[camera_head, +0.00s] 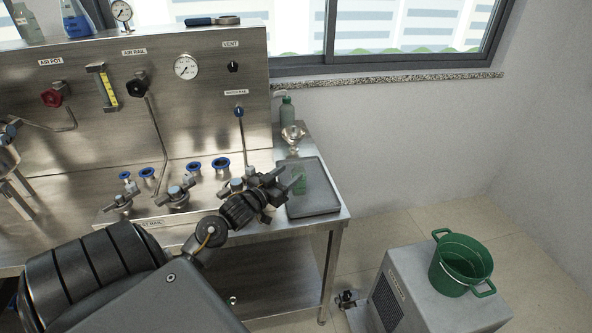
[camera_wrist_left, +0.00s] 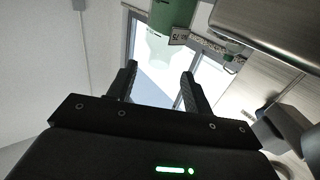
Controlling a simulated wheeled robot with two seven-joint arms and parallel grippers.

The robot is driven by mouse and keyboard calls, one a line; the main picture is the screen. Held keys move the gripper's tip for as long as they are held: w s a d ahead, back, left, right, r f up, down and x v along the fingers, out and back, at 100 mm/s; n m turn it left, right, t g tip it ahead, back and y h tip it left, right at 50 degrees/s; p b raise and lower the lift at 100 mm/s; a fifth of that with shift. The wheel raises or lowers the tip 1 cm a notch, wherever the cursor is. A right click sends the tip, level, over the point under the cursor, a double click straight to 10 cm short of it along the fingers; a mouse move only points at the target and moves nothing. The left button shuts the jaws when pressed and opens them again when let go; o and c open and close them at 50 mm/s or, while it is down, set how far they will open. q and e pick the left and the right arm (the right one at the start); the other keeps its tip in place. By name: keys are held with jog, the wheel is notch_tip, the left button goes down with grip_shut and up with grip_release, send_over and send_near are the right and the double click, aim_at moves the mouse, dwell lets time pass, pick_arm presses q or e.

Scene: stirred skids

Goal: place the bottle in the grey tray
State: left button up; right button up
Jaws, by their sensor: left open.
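The grey tray (camera_head: 318,206) lies on the right end of the steel bench. A translucent green bottle (camera_head: 300,182) shows over the tray and looks upright, partly behind my gripper; I cannot tell whether its base touches the tray. My left gripper (camera_head: 282,186) is open at the tray's left side, with its fingers toward the bottle. In the left wrist view, the open fingers (camera_wrist_left: 160,88) have nothing between them, and a green bottle (camera_wrist_left: 176,14) shows beyond their tips, cut off by the top edge. My right gripper is not in view.
A green pump bottle (camera_head: 287,111) and a small metal fitting (camera_head: 292,134) stand behind the tray. Valves and blue-ringed ports (camera_head: 221,165) line the bench at left, below a steel gauge panel (camera_head: 185,100). A green bucket (camera_head: 461,266) stands on a grey cabinet at lower right.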

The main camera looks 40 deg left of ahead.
pick_arm(q)
jog(key=s, duration=0.6)
jog(key=shift+s+d+b, duration=0.25)
jog(key=shift+b, duration=0.1)
jog(key=shift+s, duration=0.1)
